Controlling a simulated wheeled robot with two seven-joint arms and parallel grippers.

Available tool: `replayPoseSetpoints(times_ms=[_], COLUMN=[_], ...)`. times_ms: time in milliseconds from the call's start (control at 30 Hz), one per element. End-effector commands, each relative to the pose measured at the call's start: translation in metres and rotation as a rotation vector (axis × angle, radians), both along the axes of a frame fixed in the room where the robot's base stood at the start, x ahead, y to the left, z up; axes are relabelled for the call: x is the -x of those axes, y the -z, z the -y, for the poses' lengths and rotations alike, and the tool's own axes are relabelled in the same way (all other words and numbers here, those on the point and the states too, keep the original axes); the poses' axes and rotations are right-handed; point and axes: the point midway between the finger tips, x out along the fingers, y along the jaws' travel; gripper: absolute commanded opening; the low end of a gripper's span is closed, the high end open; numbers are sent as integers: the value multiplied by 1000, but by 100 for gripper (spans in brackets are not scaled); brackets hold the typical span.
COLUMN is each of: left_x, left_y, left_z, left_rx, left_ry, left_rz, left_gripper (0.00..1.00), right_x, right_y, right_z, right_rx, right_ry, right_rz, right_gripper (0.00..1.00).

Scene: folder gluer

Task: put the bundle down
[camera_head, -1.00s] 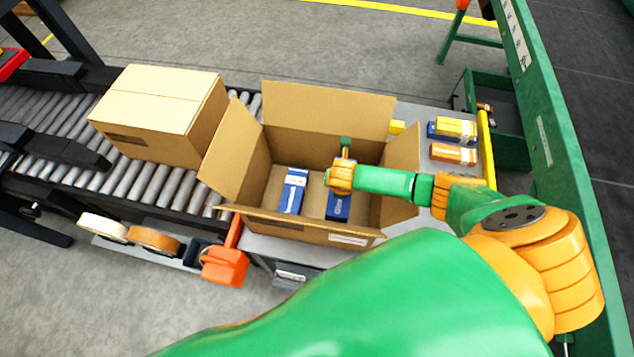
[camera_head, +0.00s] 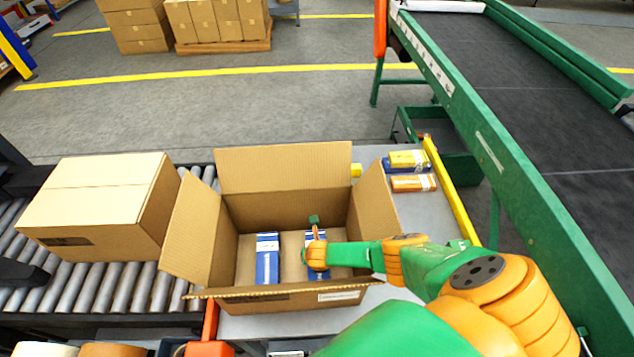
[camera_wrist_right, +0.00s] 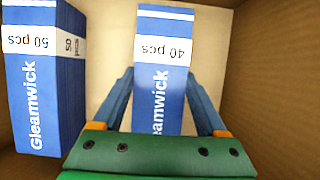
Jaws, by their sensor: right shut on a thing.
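A blue bundle with a white band reading "40 pcs" (camera_wrist_right: 160,85) is between the fingers of my right gripper (camera_wrist_right: 158,100), inside an open cardboard box (camera_head: 285,175). In the head view my right gripper (camera_head: 316,255) reaches down into the box and partly covers this bundle. The gripper is shut on the bundle. Whether the bundle touches the box floor, I cannot tell. A second blue bundle, its band reading "50 pcs" (camera_wrist_right: 45,75), lies to the left with a gap between; it also shows in the head view (camera_head: 267,262). My left gripper is not seen.
A closed carton (camera_head: 95,200) stands on the roller conveyor (camera_head: 100,290) at left. Orange, yellow and blue bundles (camera_head: 412,183) lie on the grey table to the right of the box. A yellow rail (camera_head: 450,195) and a green belt conveyor (camera_head: 530,110) lie beyond. The box flaps stand open.

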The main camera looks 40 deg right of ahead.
Motion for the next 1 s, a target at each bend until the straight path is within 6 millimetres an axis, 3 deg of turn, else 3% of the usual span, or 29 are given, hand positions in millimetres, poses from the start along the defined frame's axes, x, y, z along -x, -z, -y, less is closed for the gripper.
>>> replayPoseSetpoints(times_ms=[33,67,133,167,467,733,1000], left_x=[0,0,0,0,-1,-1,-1], left_y=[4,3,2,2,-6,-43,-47], left_z=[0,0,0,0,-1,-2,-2], left_rx=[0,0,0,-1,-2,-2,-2], left_ry=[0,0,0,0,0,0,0], left_rz=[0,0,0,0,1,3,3], left_gripper=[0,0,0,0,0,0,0], right_x=[0,0,0,0,0,21,38], right_y=[3,3,2,2,-7,-66,-103], right_z=[0,0,0,0,0,-12,-22], right_rx=[0,0,0,0,0,-1,-1], right_ry=[0,0,0,0,0,-5,0], right_rz=[0,0,0,0,0,1,0], right_gripper=[1,77,96,100,100,100,100])
